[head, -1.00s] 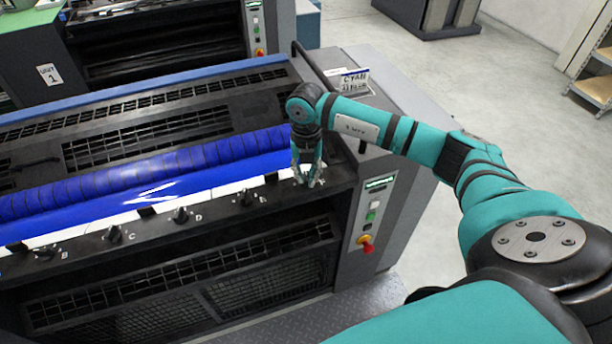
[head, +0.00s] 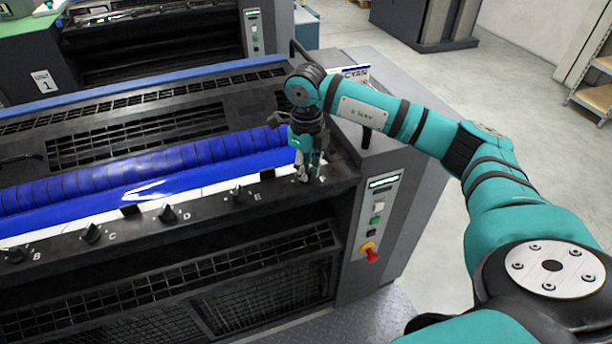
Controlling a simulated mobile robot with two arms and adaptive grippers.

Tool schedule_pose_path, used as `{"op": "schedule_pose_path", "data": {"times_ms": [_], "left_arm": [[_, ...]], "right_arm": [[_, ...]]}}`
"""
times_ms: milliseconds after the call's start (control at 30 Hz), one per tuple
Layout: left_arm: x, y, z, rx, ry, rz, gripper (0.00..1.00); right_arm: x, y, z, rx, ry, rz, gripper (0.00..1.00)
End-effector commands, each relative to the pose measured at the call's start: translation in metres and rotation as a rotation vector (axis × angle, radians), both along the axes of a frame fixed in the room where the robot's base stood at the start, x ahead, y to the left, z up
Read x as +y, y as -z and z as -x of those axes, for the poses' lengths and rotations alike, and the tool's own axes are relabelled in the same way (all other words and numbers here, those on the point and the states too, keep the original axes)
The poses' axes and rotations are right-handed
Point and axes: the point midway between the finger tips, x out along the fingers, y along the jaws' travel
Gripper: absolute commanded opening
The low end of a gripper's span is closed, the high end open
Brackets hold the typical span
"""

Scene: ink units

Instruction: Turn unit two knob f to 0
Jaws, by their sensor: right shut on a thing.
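The ink unit in front of me has a black rail (head: 138,229) with a row of dark knobs along its front edge. Knob B (head: 14,254), knob C (head: 91,234), knob D (head: 168,214) and knob E (head: 238,195) show with white letters beside them. My right gripper (head: 307,177) points down at the rail's right end, to the right of knob E. It is shut on knob f, which its fingers mostly hide along with any letter or scale there. My left gripper is not in view.
A blue ink roller (head: 150,178) lies behind the rail. The side panel carries a green button (head: 377,208) and a red and yellow switch (head: 370,253). A CYAN sign (head: 356,73) stands behind my right arm. Unit 1 (head: 150,45) is farther back.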

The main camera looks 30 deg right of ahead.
Motion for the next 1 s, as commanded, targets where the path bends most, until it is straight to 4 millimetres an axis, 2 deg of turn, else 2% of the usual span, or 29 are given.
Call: {"op": "schedule_pose_path", "data": {"times_ms": [33, 200, 600, 1000], "left_arm": [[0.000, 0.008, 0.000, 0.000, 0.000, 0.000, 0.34], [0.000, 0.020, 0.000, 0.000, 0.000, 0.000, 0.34], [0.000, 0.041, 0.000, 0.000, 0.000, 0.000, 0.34], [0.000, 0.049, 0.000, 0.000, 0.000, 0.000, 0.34]], "right_arm": [[-0.001, 0.002, -0.001, -0.005, -0.042, 0.000, 0.00], [-0.001, 0.002, -0.002, -0.007, -0.203, 0.000, 0.00], [-0.002, 0.000, -0.003, -0.006, -0.537, 0.001, 0.00], [-0.002, -0.001, -0.003, -0.006, -0.703, 0.000, 0.00]]}}
